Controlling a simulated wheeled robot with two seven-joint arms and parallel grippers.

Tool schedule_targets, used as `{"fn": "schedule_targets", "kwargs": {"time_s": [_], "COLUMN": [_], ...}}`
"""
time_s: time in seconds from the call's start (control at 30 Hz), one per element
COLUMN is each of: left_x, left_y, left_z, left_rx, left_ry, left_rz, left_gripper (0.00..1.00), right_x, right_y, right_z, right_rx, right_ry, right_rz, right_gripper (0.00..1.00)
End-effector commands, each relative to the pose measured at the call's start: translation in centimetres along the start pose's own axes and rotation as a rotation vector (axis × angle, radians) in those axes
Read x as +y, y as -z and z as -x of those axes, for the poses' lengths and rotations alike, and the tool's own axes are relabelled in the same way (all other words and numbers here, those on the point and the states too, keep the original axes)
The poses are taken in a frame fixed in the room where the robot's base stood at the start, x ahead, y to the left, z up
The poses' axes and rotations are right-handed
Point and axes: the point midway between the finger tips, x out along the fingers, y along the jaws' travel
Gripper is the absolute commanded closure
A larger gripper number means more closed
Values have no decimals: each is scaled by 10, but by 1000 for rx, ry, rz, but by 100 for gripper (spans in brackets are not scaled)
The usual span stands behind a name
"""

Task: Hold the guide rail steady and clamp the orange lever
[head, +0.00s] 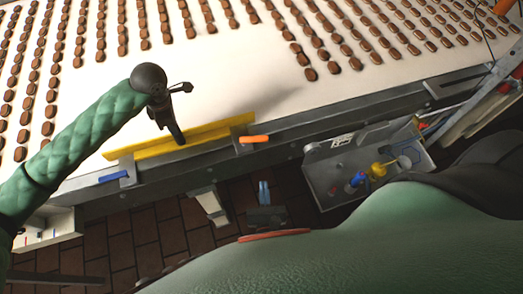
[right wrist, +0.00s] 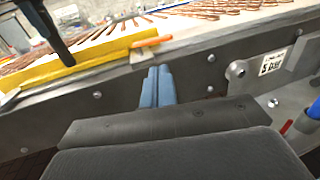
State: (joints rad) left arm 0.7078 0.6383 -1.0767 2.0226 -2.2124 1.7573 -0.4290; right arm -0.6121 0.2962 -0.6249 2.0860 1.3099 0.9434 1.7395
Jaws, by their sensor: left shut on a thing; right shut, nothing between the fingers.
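The yellow guide rail (head: 212,131) lies along the near edge of the white conveyor belt. My left gripper (head: 178,136) is shut on the rail near its middle; the fingertips are partly hidden. The orange lever (head: 254,139) sits on a grey clamp block at the rail's right end and points right along the edge. It also shows in the right wrist view (right wrist: 152,42). My right gripper (head: 264,186) is shut and empty, below the orange lever in the head view. In the right wrist view its blue fingers (right wrist: 157,86) are together, apart from the lever.
A blue lever (head: 113,176) sits at the rail's left end. Rows of brown sandwich cookies (head: 310,74) cover the belt (head: 235,75). The steel conveyor side (head: 350,120) runs in front. A grey tray (head: 335,185) with coloured items is at the right, above a brown tiled floor (head: 160,225).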

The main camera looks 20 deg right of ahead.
Motion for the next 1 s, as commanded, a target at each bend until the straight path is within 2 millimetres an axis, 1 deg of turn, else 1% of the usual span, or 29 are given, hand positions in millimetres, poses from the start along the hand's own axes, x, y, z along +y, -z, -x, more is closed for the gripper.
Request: {"fn": "schedule_targets", "kwargs": {"time_s": [0.13, 0.23, 0.37, 0.7, 0.9, 1.0], "left_x": [0, 0, 0, 0, 0, 0], "left_y": [0, 0, 0, 0, 0, 0], "left_z": [0, 0, 0, 0, 0, 0], "left_rx": [1, 0, 0, 0, 0, 0], "left_ry": [1, 1, 1, 1, 0, 0], "left_rz": [0, 0, 0, 0, 0, 0], "left_gripper": [100, 100, 100, 100, 100, 100], "right_x": [-2, -2, -2, -3, -3, -3], "right_y": [2, 2, 2, 2, 2, 3], "right_z": [-4, -16, -37, -96, -124, -132], "right_rx": [11, 9, 8, 8, 8, 10], "right_ry": [11, 11, 11, 10, 9, 9], "right_rz": [-17, -17, -15, -15, -15, -15], "right_gripper": [100, 100, 100, 100, 100, 100]}}
